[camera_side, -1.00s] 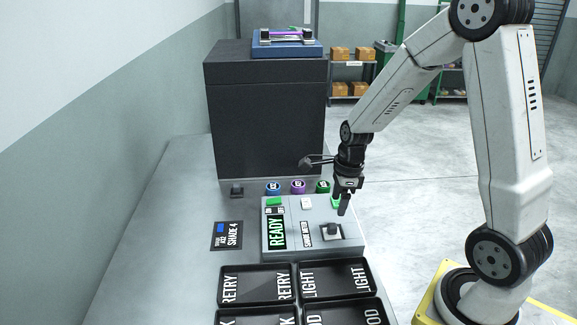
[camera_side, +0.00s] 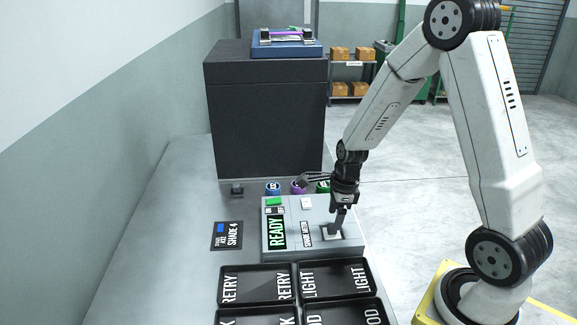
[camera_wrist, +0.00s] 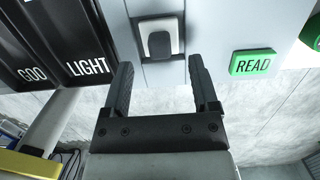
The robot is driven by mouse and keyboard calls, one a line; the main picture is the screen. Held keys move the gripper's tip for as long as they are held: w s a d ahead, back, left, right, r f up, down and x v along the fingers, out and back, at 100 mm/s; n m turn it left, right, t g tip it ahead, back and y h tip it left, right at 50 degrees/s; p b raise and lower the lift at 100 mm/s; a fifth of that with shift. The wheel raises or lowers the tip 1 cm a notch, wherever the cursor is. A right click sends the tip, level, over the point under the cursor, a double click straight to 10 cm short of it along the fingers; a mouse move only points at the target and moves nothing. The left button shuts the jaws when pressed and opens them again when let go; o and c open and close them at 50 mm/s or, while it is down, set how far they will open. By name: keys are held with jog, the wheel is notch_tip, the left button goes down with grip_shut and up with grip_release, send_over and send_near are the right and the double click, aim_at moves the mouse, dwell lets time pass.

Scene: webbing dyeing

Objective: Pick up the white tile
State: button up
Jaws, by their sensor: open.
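The white tile (camera_side: 333,236) sits on the right part of the grey panel (camera_side: 285,246), in a shallow recess. In the wrist view the white tile (camera_wrist: 143,27) carries a dark grey rounded block at its middle. My gripper (camera_side: 336,226) points down just over the tile, and its fingers partly cover it in the side view. In the wrist view my gripper (camera_wrist: 160,77) has its two fingers apart with nothing between them; the tile shows just beyond the fingertips. I cannot tell whether the fingers touch it.
Black labelled trays (camera_side: 257,270) lie in front of the panel. A READY display (camera_side: 276,233) and a SHADE 4 card (camera_side: 227,236) lie to the left. Coloured round pots (camera_side: 273,187) and a tall dark cabinet (camera_side: 265,115) stand behind. The table's left side is clear.

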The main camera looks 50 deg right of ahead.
aim_at(333, 223)
jog(key=shift+w+a+f, duration=0.1)
jog(key=shift+f, duration=0.75)
jog(key=shift+w+a+f, duration=0.1)
jog(key=shift+f, duration=0.75)
grip_shut()
